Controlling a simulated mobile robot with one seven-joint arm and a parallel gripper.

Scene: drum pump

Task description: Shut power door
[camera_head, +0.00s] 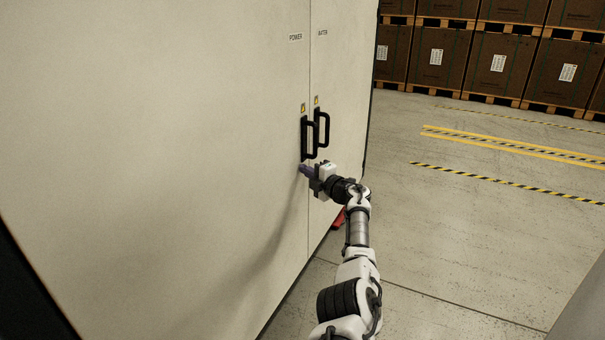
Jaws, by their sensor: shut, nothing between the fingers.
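The power door (180,150) is a large cream cabinet panel filling the left of the head view, with a "POWER" label near its top right edge. Its black handle (304,138) stands at that edge. The seam beside the neighbouring door shows as a thin line, and the two panels look about flush. The neighbouring door (338,80) has its own label and black handle (322,130). My gripper (304,170) is shut and empty, just below the power door's handle by the seam. I cannot tell whether the fingertips touch the panel.
A small red object (339,220) shows low behind my arm by the cabinet. Brown crates on pallets (440,58) stand at the back right. Yellow and black striped lines (510,184) mark the grey floor, which is open to the right.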

